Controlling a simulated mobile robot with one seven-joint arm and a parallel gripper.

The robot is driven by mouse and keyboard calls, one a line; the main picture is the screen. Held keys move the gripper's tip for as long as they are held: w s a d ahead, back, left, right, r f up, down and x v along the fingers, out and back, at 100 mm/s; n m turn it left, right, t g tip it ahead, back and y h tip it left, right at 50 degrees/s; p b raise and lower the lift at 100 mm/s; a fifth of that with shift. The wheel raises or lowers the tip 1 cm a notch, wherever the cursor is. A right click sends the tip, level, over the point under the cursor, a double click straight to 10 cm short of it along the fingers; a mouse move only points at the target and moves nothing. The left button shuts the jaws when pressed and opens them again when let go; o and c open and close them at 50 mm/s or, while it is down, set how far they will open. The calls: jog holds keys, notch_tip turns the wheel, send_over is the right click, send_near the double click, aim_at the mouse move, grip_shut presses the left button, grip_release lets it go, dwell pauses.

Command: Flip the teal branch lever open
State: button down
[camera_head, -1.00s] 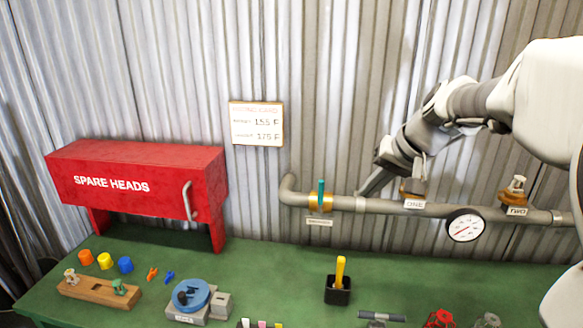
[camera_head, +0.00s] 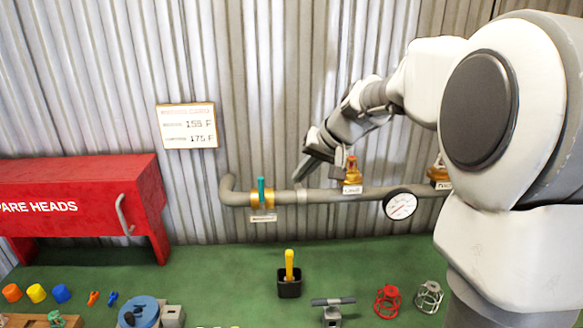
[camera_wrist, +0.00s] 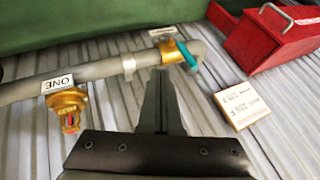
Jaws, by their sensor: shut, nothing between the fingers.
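The teal lever (camera_head: 261,190) stands upright on a brass valve at the left end of the grey pipe (camera_head: 325,195), in the head view. A small white label (camera_head: 263,218) hangs below it. The lever also shows in the wrist view (camera_wrist: 188,56), near the pipe's bend. My gripper (camera_head: 299,178) is shut and empty, just above the pipe, to the right of the lever and apart from it. In the wrist view my closed fingers (camera_wrist: 160,72) point toward the pipe, close beside the brass valve. Whether the fingertips touch the pipe cannot be told.
The brass valve labelled ONE (camera_head: 352,172) and a pressure gauge (camera_head: 400,205) sit to the right on the pipe. A red SPARE HEADS box (camera_head: 75,195) stands left. A white card (camera_head: 187,126) hangs above.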

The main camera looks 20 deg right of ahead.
aim_at(261, 194)
jog(key=w+a+f, duration=0.4)
jog(key=a+f, duration=0.1)
jog(key=shift+w+a+p, duration=0.3)
jog(key=shift+w+p, duration=0.1)
jog(key=shift+a+r+h+p, duration=0.1)
jog(key=shift+a+h+p, duration=0.2)
jog(key=shift+p, duration=0.15)
